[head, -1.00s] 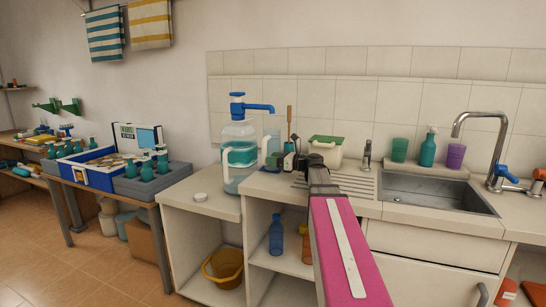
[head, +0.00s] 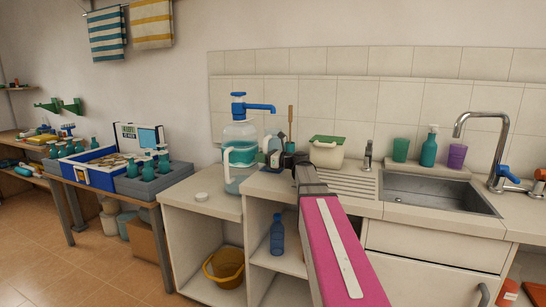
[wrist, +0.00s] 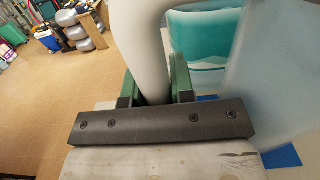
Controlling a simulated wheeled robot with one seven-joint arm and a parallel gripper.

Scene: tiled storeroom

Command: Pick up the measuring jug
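The measuring jug is the frosted, translucent vessel on the worktop, in the head view (head: 273,148) just left of my gripper (head: 291,150). In the wrist view its pale body (wrist: 265,70) fills the right side, and its thick white handle (wrist: 150,50) runs down between my two green fingers (wrist: 157,88). One finger lies on each side of the handle, with little or no gap. Whether they press on it is not clear.
A big water bottle (head: 240,175) with a blue pump stands close to the jug's left. A white container (head: 326,154) with a green lid is behind my arm to the right, and the sink (head: 440,195) is beyond. A small white lid (head: 202,197) lies on the left worktop.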

